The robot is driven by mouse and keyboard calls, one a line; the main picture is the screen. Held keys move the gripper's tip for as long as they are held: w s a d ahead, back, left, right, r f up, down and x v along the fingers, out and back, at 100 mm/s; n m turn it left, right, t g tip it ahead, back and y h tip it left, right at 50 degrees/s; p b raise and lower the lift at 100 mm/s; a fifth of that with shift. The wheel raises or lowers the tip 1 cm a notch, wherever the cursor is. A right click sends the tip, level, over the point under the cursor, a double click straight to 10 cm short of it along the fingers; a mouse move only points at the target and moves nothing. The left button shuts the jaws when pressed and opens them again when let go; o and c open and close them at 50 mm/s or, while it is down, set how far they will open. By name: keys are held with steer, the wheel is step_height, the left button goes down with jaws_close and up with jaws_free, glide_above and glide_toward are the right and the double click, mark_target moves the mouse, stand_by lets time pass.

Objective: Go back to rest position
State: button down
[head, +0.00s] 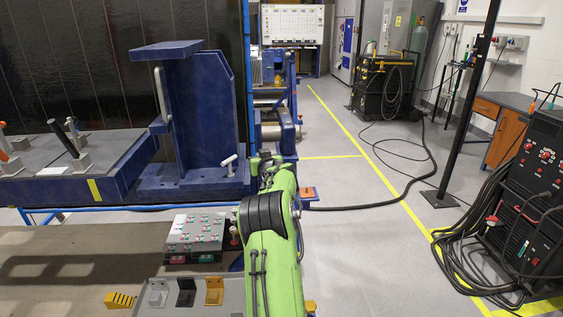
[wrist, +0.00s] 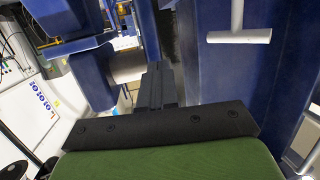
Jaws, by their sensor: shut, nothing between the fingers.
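My gripper (wrist: 157,84) shows in the wrist view as narrow dark fingers, together and with nothing between them. In the head view my green arm reaches forward from the bottom centre, and its far end is beside the blue jig bracket (head: 208,110). The fingers cannot be made out there. In the wrist view blue jig surfaces (wrist: 240,75) stand close to the right of the fingers. A white T-shaped handle (wrist: 237,32) is at the upper right.
A control panel with buttons (head: 196,234) and a grey tray with small brackets (head: 160,295) are left of my arm. A blue fixture table (head: 70,185) stands at the left. Welding machines (head: 535,200) and cables are at the right.

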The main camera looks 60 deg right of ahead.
steer(key=s+r, duration=0.1)
steer(key=s, duration=0.5)
steer(key=shift+s, duration=0.15)
steer(key=shift+r, duration=0.15)
